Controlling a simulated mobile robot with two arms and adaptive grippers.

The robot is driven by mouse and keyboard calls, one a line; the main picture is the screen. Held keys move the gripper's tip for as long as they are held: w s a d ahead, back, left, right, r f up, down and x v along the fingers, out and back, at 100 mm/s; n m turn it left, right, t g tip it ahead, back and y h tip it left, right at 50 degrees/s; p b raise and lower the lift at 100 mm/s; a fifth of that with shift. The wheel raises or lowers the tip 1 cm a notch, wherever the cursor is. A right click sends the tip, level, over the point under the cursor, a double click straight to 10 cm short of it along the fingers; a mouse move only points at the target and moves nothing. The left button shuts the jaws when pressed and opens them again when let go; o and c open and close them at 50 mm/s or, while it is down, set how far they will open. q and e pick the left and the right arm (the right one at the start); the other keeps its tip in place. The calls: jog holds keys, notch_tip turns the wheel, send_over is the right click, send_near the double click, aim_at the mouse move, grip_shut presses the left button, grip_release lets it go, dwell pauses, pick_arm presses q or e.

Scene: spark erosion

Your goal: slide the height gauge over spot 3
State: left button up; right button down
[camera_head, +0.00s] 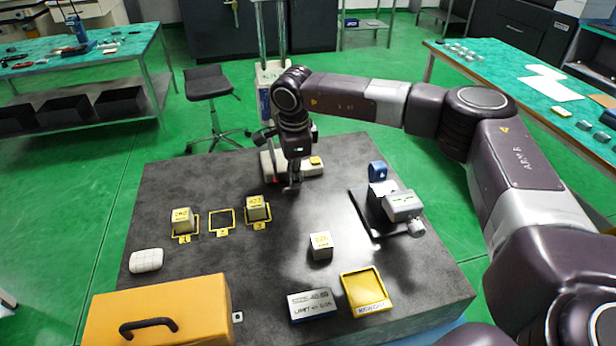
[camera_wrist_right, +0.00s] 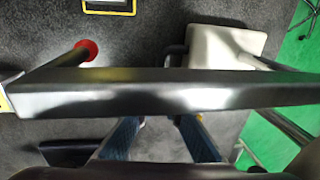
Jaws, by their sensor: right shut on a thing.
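The height gauge (camera_head: 266,75) stands upright near the far edge of the dark plate, with a tall twin-post column and a pale base. My right gripper (camera_head: 292,188) is low at the gauge, shut on it; the arm hides much of the gauge. In the right wrist view a dark bar crosses in front of the blue-padded fingers (camera_wrist_right: 158,138), so the exact contact is hidden. A red ball tip (camera_wrist_right: 88,48) and a pale block-like part (camera_wrist_right: 222,48) show beyond the bar. Spot 3 (camera_head: 260,226), a yellow frame, carries a pale block (camera_head: 257,208) with a yellow top. My left gripper is out of view.
Spot 2 (camera_head: 222,220) is empty; spot 1 (camera_head: 185,236) holds another block (camera_head: 182,219). A loose block (camera_head: 321,246), a yellow tray (camera_head: 365,291), a grey vise-like device (camera_head: 402,205) and an orange case (camera_head: 160,312) stand around. Bare plate lies between gauge and spots.

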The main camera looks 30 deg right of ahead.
aim_at(270, 149)
jog(key=a, duration=0.2)
jog(key=w+a, duration=0.1)
jog(key=a, duration=0.2)
jog(key=shift+w+a+b, duration=0.2)
jog(key=shift+a+b, duration=0.1)
jog(key=shift+a, duration=0.05)
jog(key=shift+d, duration=0.2)
jog(key=c, duration=2)
grip_release()
jog(key=shift+d, duration=0.15)
jog(key=shift+c, duration=0.2)
jog(key=r, duration=0.4)
jog(key=s+r, duration=0.1)
jog(key=r, duration=0.3)
jog(key=s+r, duration=0.1)
jog(key=r, duration=0.2)
jog(key=shift+a+r, duration=0.25)
jog(key=shift+r, duration=0.15)
jog(key=shift+s+f, duration=0.1)
